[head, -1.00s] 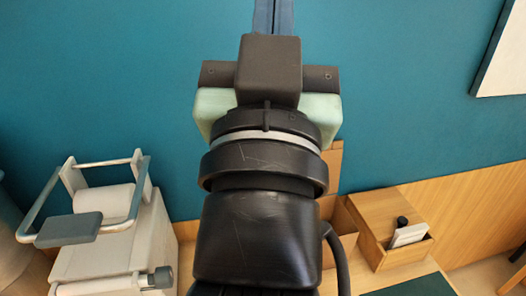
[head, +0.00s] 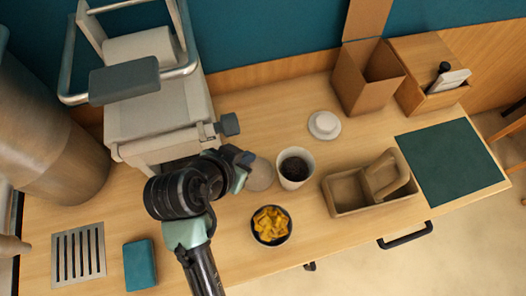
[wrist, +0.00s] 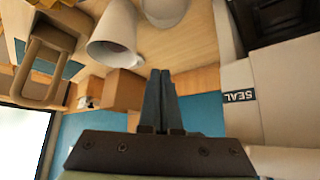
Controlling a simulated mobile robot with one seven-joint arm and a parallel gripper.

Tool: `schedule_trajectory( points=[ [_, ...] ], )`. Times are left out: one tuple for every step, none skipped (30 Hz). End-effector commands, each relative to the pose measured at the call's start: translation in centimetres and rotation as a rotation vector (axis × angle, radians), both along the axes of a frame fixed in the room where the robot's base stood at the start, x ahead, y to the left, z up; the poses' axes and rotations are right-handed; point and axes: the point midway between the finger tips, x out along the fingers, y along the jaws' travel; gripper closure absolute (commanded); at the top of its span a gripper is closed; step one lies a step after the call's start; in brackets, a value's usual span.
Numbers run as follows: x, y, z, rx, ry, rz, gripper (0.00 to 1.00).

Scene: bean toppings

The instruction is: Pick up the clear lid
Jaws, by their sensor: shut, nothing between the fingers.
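A pale, round, see-through-looking lid (head: 261,174) lies on the wooden counter between the coffee machine and the paper cup; I take it as the clear lid. It also shows at the top edge of the wrist view (wrist: 165,8), partly cut off. My gripper (head: 246,160) is just left of the lid in the head view, apart from it as far as I can tell. In the wrist view its two dark fingers (wrist: 166,75) are together with nothing between them.
A white cup (head: 295,181) with dark contents stands right of the lid. A bowl of yellow pieces (head: 271,239) is in front. The coffee machine (head: 155,112) is behind left. A white lidded item (head: 324,125), a wooden caddy (head: 346,202) and a green mat (head: 462,170) lie to the right.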

Motion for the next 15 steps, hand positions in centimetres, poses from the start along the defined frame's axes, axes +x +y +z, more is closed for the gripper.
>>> schedule_trajectory(
  points=[
    [0.6, -0.5, -0.9, -0.001, 0.003, -0.005, 1.00],
    [1.0, -0.7, -1.4, -0.001, 0.002, -0.005, 1.00],
    [1.5, -1.0, -2.1, -0.003, 0.002, -0.004, 1.00],
    [1.9, -1.2, -2.6, -0.002, 0.002, -0.004, 1.00],
    [2.3, -1.4, -3.1, -0.001, 0.002, -0.004, 1.00],
    [2.8, -1.6, -3.8, -0.001, 0.001, -0.003, 1.00],
    [3.2, -1.8, -4.2, -0.003, 0.000, -0.002, 1.00],
    [3.5, -2.0, -4.7, -0.002, 0.001, -0.002, 1.00],
    [3.9, -2.2, -5.4, -0.002, 0.001, -0.002, 1.00],
    [4.2, -2.4, -5.8, -0.001, 0.002, -0.003, 1.00],
    [4.6, -2.5, -6.2, -0.001, -0.001, -0.001, 1.00],
    [5.1, -2.8, -6.8, -0.001, 0.000, -0.002, 1.00],
    [5.4, -2.9, -7.3, -0.001, 0.000, -0.002, 1.00],
    [5.7, -3.1, -7.8, -0.001, 0.000, -0.002, 1.00],
    [6.1, -3.4, -8.3, -0.001, 0.000, -0.003, 1.00]
  ],
)
